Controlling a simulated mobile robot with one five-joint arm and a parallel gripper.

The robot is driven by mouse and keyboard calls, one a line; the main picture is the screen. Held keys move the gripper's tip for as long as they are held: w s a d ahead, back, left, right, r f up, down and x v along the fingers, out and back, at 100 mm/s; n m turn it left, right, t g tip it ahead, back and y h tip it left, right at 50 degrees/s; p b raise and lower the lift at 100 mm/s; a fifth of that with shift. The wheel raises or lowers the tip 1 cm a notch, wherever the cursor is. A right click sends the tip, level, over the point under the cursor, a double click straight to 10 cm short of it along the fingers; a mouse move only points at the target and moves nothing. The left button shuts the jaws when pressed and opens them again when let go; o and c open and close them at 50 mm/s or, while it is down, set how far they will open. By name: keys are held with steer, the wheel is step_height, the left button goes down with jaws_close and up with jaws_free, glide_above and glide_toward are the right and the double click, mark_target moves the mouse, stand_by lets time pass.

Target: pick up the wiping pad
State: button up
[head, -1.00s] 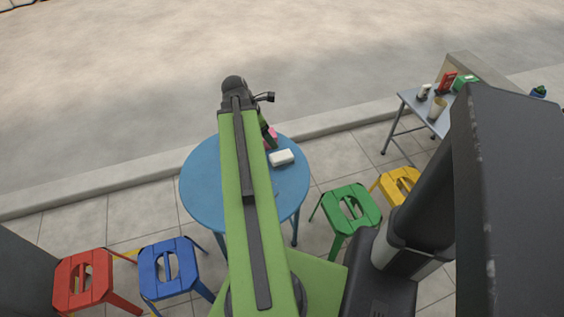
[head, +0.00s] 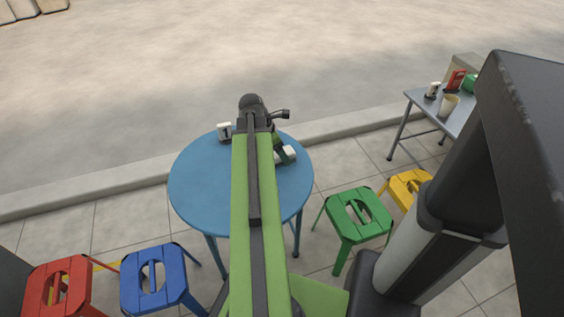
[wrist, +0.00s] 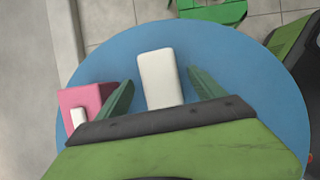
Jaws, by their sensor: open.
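The wiping pad appears to be the white, rounded block (wrist: 160,62) lying on the round blue table (wrist: 215,45). It also shows in the head view, partly covered by my arm's end (head: 290,152). My gripper (wrist: 161,80) is open and empty. In the wrist view its two green fingers stand either side of the pad's near half, with a gap on each side. I cannot tell how high the fingers are above the table. In the head view the gripper is mostly hidden beneath the arm's end.
A pink box with a white part (wrist: 88,98) sits close beside the left finger. A white container (head: 224,131) stands near the table's far edge. Green (head: 358,214), blue (head: 153,278) and red (head: 58,287) stools surround the table. The table's left part is clear.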

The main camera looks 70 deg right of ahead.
steer(key=shift+x, duration=0.8)
steer(key=shift+r, duration=0.2)
steer(key=c, duration=1.5)
step_height(320, 180, up, 10)
steer(key=p, duration=1)
steer(key=shift+r, duration=0.15)
